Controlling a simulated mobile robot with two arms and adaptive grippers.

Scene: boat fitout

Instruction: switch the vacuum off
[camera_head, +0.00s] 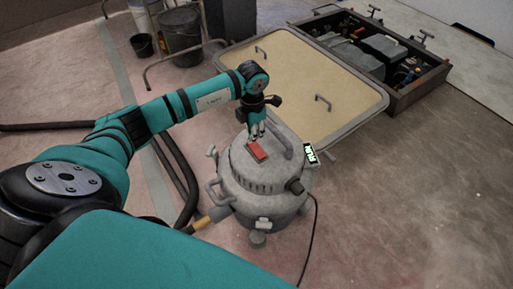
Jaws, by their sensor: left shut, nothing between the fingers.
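The grey canister vacuum (262,193) stands upright on the floor, right of the middle of the head view. A red rocker switch (257,149) sits on its top. A small lit display with green marks that look like "RUN" (311,153) is at its right side. My left gripper (257,136) is shut and empty, pointing down just above and behind the red switch. I cannot tell whether its fingertips touch the switch or the lid. My right gripper is not in view.
A thick dark hose (179,170) runs along the floor left of the vacuum, and a thin cable (313,240) trails in front. Behind lies a large beige framed panel (300,85). An open crate of tools (434,75) and dark buckets (181,35) stand farther back. The right floor is clear.

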